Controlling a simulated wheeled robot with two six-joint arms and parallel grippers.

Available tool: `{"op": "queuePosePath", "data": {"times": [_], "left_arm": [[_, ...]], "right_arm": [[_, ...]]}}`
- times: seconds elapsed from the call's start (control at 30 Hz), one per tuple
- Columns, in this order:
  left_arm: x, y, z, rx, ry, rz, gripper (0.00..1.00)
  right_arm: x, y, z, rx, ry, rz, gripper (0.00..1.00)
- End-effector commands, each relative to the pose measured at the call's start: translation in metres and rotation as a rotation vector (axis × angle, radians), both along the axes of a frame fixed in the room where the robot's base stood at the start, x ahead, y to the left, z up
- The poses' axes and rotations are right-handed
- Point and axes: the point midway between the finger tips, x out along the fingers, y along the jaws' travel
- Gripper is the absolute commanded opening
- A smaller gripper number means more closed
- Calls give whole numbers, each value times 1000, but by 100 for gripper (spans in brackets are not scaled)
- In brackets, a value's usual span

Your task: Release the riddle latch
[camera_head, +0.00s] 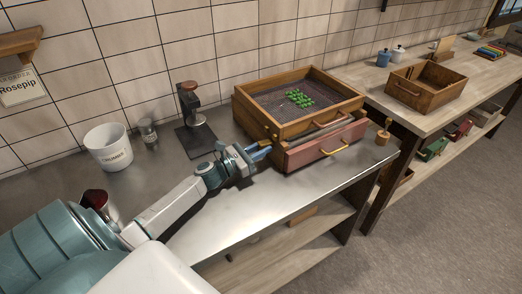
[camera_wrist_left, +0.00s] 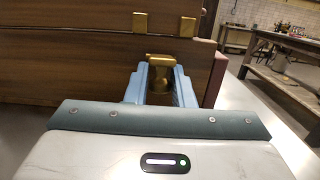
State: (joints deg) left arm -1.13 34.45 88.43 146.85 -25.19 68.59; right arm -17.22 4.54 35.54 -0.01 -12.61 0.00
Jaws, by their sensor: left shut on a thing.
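The riddle (camera_head: 335,89) is a square wooden frame with dark mesh and green leaves lying on it. It sits on top of a wooden box with a reddish drawer (camera_head: 325,146). My left gripper (camera_head: 260,151) is at the box's left side, its blue fingers low against the wood. In the left wrist view, my left gripper (camera_wrist_left: 160,85) is shut on a brass latch piece (camera_wrist_left: 161,62), with one finger on each side. Two brass plates (camera_wrist_left: 140,22) (camera_wrist_left: 188,27) show on the wood above it. My right gripper is not in view.
A black stand (camera_head: 193,108), a glass jar (camera_head: 148,131) and a white bucket (camera_head: 108,148) stand left of the box. A small wooden-handled tool (camera_head: 383,134) stands at its right. The counter's front strip is clear.

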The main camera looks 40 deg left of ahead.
Motion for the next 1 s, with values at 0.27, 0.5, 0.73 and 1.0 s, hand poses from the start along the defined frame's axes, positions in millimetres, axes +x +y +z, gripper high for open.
{"op": "queuePosePath", "data": {"times": [0.27,0.5,0.73,1.0], "left_arm": [[0,0,1,0,-1,0,38],[-5,2,-2,2,0,0,38],[-32,13,-3,2,6,-2,38],[-49,24,1,-1,1,3,38]], "right_arm": [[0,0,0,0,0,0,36],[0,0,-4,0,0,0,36],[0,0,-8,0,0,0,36],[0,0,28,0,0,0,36]]}}
